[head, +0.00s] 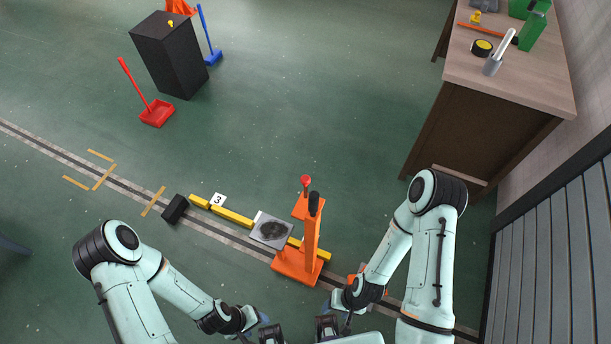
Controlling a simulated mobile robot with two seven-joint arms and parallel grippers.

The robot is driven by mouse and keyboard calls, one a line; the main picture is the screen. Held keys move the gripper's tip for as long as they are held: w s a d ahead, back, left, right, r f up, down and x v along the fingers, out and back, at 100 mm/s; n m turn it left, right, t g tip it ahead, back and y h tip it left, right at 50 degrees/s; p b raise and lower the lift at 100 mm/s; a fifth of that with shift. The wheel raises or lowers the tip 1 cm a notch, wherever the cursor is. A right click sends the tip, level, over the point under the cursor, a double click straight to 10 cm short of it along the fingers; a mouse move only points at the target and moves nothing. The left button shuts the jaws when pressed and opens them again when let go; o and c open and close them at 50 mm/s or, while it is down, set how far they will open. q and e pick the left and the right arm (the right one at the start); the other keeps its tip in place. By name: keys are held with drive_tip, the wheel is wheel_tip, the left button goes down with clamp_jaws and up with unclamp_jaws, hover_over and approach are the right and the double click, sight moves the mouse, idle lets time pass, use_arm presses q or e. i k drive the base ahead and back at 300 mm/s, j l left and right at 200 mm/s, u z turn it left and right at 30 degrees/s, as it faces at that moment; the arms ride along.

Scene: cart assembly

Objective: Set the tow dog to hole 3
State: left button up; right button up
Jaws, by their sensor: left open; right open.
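A white sign marked 3 (218,199) stands beside a yellow bar (232,216) along the floor track. An orange upright fixture with a black-topped lever (311,235) stands at the track, with a red knob (306,181) just behind it. I cannot tell for certain which part is the tow dog, and no hole shows clearly. My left gripper (268,333) is at the bottom edge, below and left of the fixture, partly cut off. My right gripper (330,322) is below the fixture, partly hidden. Both are open, and I see nothing held.
A grey plate with a dark patch (271,230) lies over the bar. A black block (175,208) sits at the track's left part. A wooden workbench (520,76) stands at right, a black cabinet (170,58) at upper left.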

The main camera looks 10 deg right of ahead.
sight(302, 265)
drive_tip(key=k+l, duration=0.1)
drive_tip(key=k, duration=0.35)
drive_tip(key=k+z, duration=0.15)
drive_tip(key=k, duration=0.3)
